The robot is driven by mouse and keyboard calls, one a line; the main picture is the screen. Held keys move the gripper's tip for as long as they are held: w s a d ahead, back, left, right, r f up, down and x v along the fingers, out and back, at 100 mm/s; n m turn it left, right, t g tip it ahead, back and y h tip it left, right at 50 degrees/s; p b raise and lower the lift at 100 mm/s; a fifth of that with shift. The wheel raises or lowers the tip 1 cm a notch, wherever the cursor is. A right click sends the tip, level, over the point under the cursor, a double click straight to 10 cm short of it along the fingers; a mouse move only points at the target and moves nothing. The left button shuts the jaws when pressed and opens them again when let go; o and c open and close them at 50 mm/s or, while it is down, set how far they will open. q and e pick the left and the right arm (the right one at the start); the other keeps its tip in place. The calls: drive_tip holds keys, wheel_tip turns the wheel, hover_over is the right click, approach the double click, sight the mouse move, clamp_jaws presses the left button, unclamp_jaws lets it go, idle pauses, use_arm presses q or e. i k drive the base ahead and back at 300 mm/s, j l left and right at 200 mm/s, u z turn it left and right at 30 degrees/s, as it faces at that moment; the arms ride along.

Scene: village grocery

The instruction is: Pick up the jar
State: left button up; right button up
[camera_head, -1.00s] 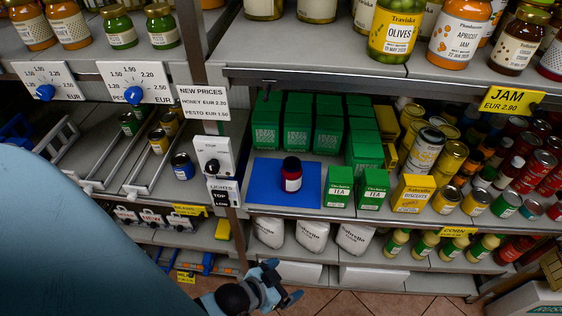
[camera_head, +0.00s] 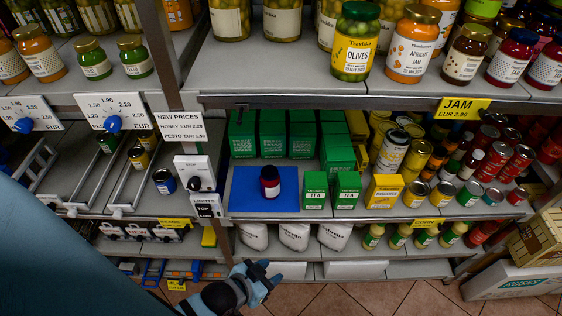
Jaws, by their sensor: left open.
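A small dark jar (camera_head: 269,181) with a black lid and a red and white label stands upright on a blue mat (camera_head: 243,195). The mat lies on the middle shelf. My left gripper (camera_head: 267,276) is low in the picture, below the jar and in front of the lower shelf. Its fingers are apart with nothing between them, clear of the jar. Larger jars stand on the upper shelf, among them an olives jar (camera_head: 355,42) and an apricot jam jar (camera_head: 412,46). My right gripper is out of view.
Green tea boxes (camera_head: 315,191) and a yellow biscuits box (camera_head: 383,190) stand right of the mat. A switch panel (camera_head: 194,175) is at its left. The upper shelf (camera_head: 290,75) overhangs.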

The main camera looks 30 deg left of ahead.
sight(269, 177)
drive_tip(key=i+l, duration=0.6)
drive_tip(key=l, duration=0.15)
drive_tip(key=i+l+u, duration=0.2)
drive_tip(key=l+u, duration=0.15)
drive_tip(key=i+l+u, duration=0.2)
drive_tip(key=l+u, duration=0.2)
drive_tip(key=u, duration=0.45)
